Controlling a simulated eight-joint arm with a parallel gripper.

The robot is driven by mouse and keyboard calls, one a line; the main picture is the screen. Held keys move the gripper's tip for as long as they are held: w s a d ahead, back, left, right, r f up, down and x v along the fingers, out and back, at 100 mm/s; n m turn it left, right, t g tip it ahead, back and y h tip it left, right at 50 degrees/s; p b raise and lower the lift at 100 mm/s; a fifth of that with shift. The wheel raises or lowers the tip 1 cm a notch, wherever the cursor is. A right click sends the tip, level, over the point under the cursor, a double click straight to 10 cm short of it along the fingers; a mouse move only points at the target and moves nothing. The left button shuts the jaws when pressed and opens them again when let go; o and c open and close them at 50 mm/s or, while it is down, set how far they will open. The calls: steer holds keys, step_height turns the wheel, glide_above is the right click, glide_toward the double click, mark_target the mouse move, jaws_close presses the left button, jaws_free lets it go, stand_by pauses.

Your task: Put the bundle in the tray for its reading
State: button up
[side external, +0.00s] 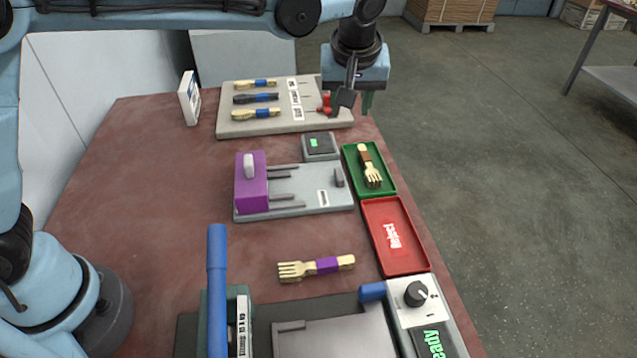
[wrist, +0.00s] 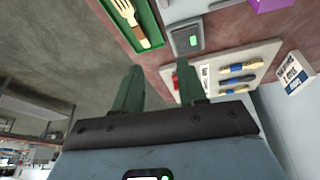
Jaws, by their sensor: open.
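A fork-shaped wooden bundle with a purple band (side external: 328,265) lies flat on the red-brown table, in front of the gauge. A second one with a brown band (side external: 367,160) lies in the green tray (side external: 391,188); it also shows in the wrist view (wrist: 130,20). The red tray (side external: 407,258), marked "Reject", is empty. The small grey display box (side external: 320,146) shows a green patch, too small to read. My gripper (side external: 358,98) is open and empty above the table's far right edge, beside the rear board. Its green fingers (wrist: 157,90) stand apart in the wrist view.
A grey gauge plate (side external: 315,182) with a purple block (side external: 251,180) stands mid-table. A rear board (side external: 235,124) holds several banded pieces. A white card (side external: 189,98) stands at the back left. The press with a blue lever (side external: 217,290) and a "Ready" panel (side external: 433,342) fills the front. The table's left side is clear.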

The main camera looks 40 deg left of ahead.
steer(key=s+a+r+m+t+h, duration=0.1)
steer(key=s+a+r+m, duration=0.2)
steer(key=s+a, duration=0.65)
steer(key=s+a+f+m+t+h, duration=0.1)
steer(key=s+a+f+m, duration=0.3)
steer(key=s, duration=0.6)
steer(key=shift+a+f+t, duration=0.65)
steer(key=shift+a+t, duration=0.15)
steer(key=shift+a, duration=0.15)
steer(key=shift+s, duration=0.1)
